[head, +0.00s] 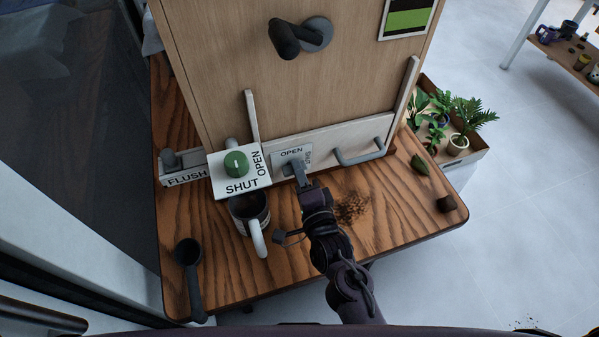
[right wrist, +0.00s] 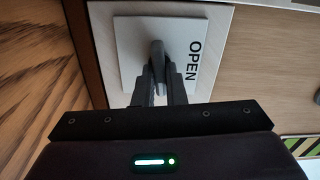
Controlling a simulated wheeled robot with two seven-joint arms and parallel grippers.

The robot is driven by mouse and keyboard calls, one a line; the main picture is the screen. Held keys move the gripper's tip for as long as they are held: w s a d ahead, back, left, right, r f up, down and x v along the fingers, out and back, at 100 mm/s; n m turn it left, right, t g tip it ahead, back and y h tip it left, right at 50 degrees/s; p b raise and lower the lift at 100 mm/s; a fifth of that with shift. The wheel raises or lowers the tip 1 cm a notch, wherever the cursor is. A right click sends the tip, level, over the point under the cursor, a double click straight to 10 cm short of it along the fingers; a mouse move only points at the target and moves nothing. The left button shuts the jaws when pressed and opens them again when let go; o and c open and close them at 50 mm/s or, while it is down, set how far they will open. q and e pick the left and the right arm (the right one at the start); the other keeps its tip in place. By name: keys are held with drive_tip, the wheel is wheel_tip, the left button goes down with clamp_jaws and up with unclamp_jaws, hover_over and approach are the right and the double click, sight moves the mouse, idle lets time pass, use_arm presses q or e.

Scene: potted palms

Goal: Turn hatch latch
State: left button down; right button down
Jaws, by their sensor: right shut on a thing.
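The hatch latch (head: 299,170) is a small grey lever on a pale plate (head: 283,155) marked OPEN, low on the front of a wooden cabinet. My right gripper (head: 303,183) reaches it from the front and is shut on the lever. In the right wrist view the two dark fingers (right wrist: 160,85) sit either side of the grey lever (right wrist: 157,52), with the word OPEN beside it on the plate (right wrist: 200,20). The fingers partly hide the lever, so its exact angle is hard to tell. My left gripper is not in view.
A green knob (head: 236,164) on a SHUT/OPEN plate and a grey bar handle (head: 360,155) flank the latch. Dark grounds (head: 350,208) lie right of my arm. Potted plants (head: 459,141) stand beyond.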

drive_tip(key=c, duration=1.5)
unclamp_jaws()
drive_tip(key=shift+s, duration=0.1)
drive_tip(key=v, duration=0.7)
drive_tip(key=shift+s+d+b, duration=0.1)
drive_tip(key=shift+s+b, duration=0.15)
drive_tip(key=shift+b, duration=0.15)
